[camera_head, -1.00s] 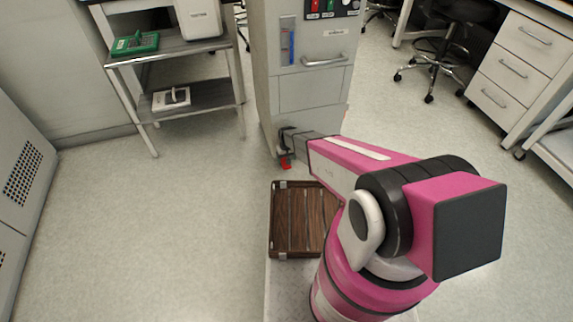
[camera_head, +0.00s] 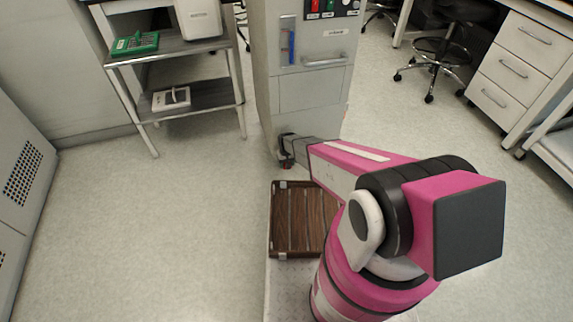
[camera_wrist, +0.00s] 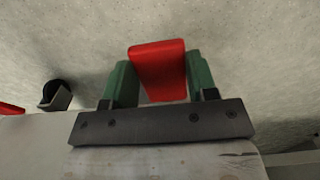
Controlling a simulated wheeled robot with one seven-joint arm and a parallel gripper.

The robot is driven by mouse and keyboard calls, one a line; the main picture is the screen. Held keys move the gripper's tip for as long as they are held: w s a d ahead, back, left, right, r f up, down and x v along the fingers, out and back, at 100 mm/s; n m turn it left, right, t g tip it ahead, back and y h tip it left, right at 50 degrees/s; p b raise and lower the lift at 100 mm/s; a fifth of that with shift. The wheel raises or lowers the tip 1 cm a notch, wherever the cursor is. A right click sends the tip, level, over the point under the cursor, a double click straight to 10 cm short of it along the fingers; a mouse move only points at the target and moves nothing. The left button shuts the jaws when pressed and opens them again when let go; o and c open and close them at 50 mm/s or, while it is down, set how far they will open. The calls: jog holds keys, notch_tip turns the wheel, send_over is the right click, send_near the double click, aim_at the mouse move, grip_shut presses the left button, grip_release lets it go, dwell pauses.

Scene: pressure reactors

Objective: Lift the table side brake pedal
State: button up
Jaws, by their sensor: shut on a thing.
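The brake pedal (camera_wrist: 160,72) is a red flat tab. In the wrist view it sits between the two green fingers of my gripper (camera_wrist: 161,84), which is shut on it. In the head view my gripper (camera_head: 286,157) is low at the foot of the grey cabinet (camera_head: 310,97), close to the floor. There the pedal is mostly hidden by the gripper, with only a little dark red showing. Its mounting is hidden behind the dark bar in the wrist view.
A black caster (camera_wrist: 56,95) and another red piece (camera_wrist: 10,108) show at the left of the wrist view. A two-level side table (camera_head: 202,94) stands left of the cabinet. The brown slatted panel (camera_head: 303,222) lies in front. Floor on the left is clear.

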jog(key=shift+w+r+g, duration=0.1)
jog(key=shift+r+g, duration=0.2)
jog(key=shift+g, duration=0.3)
jog(key=o, duration=1.3)
jog(key=shift+r, duration=0.1)
jog(key=r, duration=0.4)
jog(key=shift+s+a+r, duration=0.25)
jog(key=shift+s+r, duration=0.05)
jog(key=shift+s, duration=0.1)
jog(key=s+a+r, duration=0.6)
jog(key=s+a, duration=0.1)
jog(key=shift+s+a, duration=0.25)
jog(key=shift+s, duration=0.1)
jog(key=shift+r, duration=0.1)
